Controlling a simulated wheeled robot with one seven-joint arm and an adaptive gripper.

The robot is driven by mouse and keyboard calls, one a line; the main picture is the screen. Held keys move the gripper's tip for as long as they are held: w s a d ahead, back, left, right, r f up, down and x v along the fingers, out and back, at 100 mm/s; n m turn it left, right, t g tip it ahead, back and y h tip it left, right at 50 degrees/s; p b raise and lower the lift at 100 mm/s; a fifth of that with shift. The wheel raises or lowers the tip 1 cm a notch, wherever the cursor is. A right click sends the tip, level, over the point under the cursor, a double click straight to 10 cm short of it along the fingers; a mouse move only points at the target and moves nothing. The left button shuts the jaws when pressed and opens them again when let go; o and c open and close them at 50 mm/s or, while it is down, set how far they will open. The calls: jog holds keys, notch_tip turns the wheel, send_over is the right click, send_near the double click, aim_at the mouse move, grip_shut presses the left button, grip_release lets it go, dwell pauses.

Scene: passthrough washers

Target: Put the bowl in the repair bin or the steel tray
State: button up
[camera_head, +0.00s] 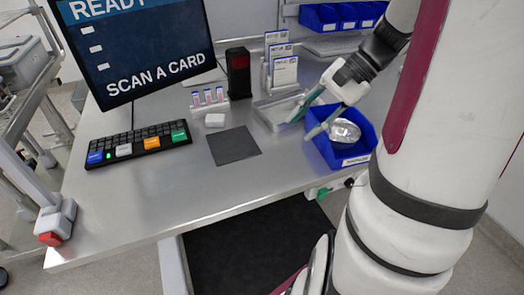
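A shiny silver bowl (344,131) lies inside the blue bin (357,161), which has a white label too small to read, at the right of the steel bench. The shallow steel tray (264,116) sits just left of the bin, partly hidden behind a finger. My gripper (304,127) hangs over the tray and the bin's left side. Its two teal fingers are spread apart with nothing between them. The bowl is right of the fingers and appears clear of them.
A keyboard (139,145), monitor (138,46), dark mat (234,145), vial rack (208,103), black-and-red post (239,74) and card holder (282,70) stand on the bench. Blue bins (340,16) line the back. The bench's front middle is clear. A cart (30,70) stands left.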

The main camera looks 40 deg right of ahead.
jog(key=s+a+r+n+h, duration=0.3)
jog(key=a+n, duration=0.4)
jog(key=a, duration=0.1)
jog(key=s+a+r+n+t+h, duration=0.1)
jog(key=s+a+r+n+h, duration=0.2)
jog(key=a+n, duration=0.5)
jog(key=shift+s+a+h, duration=0.6)
jog(key=shift+s+a, duration=0.15)
jog(key=shift+s, duration=0.05)
